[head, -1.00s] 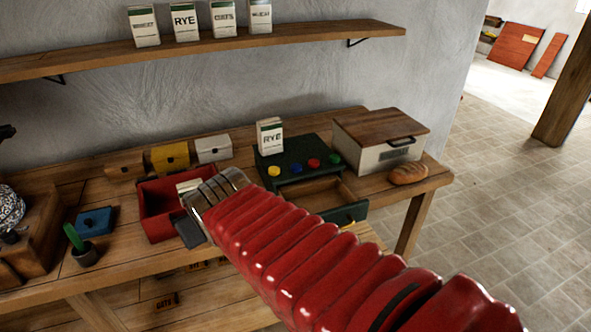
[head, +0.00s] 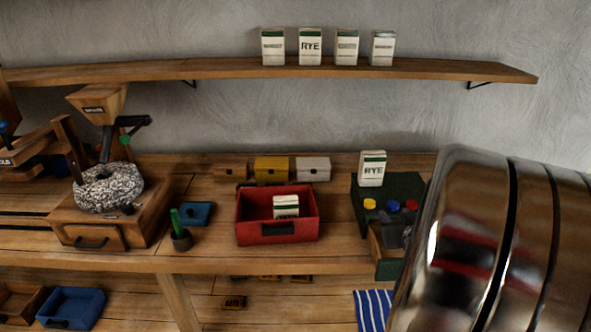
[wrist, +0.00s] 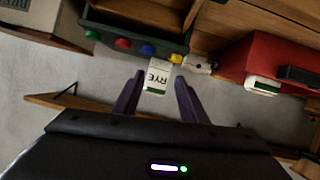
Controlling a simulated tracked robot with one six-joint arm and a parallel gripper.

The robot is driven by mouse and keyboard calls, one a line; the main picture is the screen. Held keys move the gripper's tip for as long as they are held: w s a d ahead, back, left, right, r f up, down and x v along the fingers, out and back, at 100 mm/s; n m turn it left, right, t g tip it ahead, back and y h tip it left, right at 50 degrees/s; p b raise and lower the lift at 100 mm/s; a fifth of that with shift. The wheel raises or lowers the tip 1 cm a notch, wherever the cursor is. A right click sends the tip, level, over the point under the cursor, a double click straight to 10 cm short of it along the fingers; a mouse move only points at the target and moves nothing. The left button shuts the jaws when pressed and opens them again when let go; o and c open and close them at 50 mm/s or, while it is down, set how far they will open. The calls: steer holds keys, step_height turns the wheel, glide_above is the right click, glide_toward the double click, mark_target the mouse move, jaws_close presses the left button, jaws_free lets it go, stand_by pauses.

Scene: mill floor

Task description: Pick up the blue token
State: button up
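The blue token (head: 393,205) sits in a row on top of the dark green box (head: 360,192), between the yellow token (head: 370,204) and the red token (head: 411,205). It also shows in the wrist view (wrist: 147,49), near the box's edge. My gripper (wrist: 160,78) is open, with its two dark fingers apart. No thing is held between them; the RYE carton (wrist: 157,77) appears in the gap, beyond the fingertips. The blue token lies farther off, above the fingertips in the wrist picture. In the head view my silver arm covers the right part of the green box.
A red tray (head: 250,218) holding a white carton (head: 286,206) stands left of the green box. The green box's drawer (head: 376,250) is open at the front. The RYE carton (head: 372,168) stands behind the tokens. A wall shelf (head: 220,72) with several cartons runs above.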

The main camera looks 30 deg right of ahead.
steer(key=shift+m+t, duration=0.4)
steer(key=shift+t, duration=0.4)
steer(key=s+d, duration=0.1)
steer(key=s+d+f, duration=0.2)
steer(key=s, duration=0.1)
steer(key=shift+s+f, duration=0.1)
glide_toward(393, 205)
steer(key=shift+x, duration=1.45)
steer(key=shift+s+d, duration=0.1)
steer(key=shift+d, duration=0.05)
steer(key=shift+x, duration=2.6)
steer(key=shift+c, duration=0.3)
